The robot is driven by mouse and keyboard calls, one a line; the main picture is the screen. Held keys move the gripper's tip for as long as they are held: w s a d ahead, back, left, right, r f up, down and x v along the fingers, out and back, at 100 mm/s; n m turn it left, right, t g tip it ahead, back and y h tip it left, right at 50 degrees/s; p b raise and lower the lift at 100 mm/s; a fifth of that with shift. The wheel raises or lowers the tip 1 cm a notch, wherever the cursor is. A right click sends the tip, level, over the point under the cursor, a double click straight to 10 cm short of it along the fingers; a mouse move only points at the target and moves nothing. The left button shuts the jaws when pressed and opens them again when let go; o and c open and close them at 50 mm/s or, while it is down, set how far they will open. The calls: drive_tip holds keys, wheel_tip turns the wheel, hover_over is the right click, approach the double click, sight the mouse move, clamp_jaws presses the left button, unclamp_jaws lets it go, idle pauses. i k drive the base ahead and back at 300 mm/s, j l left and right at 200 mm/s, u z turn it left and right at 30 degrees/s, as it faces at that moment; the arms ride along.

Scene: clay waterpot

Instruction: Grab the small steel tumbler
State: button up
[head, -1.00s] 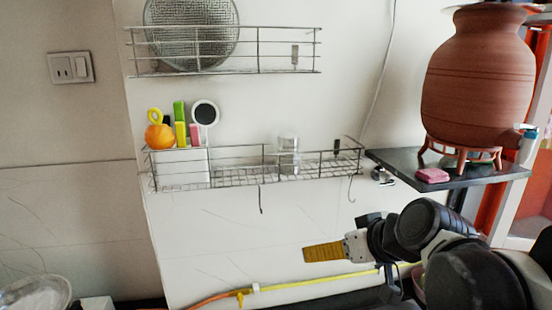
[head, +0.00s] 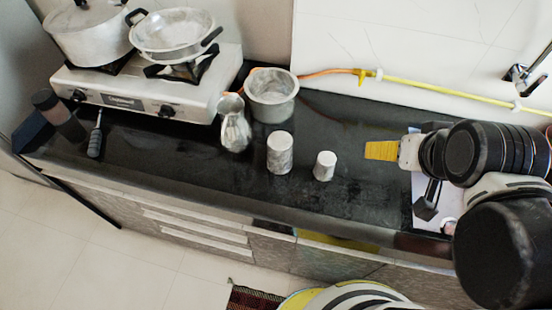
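A small whitish-grey metal tumbler (head: 324,167) stands on the black counter, right of a larger, taller tumbler (head: 280,154). It looks turned with a closed face up, though its top is too small to be sure. My gripper (head: 376,150) shows at the right as a yellow finger pad pointing left. It is to the right of the small tumbler, apart from it in the picture. The fingers overlap in this view, so I cannot tell whether they are open or shut. Nothing shows in the gripper.
A metal jug (head: 235,128) and a round pot (head: 272,96) stand left of and behind the tumblers. A stove (head: 140,98) with two pans is farther left. A yellow hose (head: 430,91) runs along the wall.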

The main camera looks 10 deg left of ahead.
sight(323, 169)
drive_tip(key=j+u, duration=0.15)
drive_tip(key=u, duration=0.15)
drive_tip(key=k+j+z, duration=0.15)
drive_tip(key=j+z, duration=0.15)
drive_tip(key=j, duration=0.2)
drive_tip(key=k+j+z, duration=0.25)
drive_tip(key=j, duration=0.25)
drive_tip(key=k+j+z, duration=0.3)
drive_tip(key=j, duration=0.15)
drive_tip(key=k+j+z, duration=0.25)
drive_tip(key=j, duration=0.15)
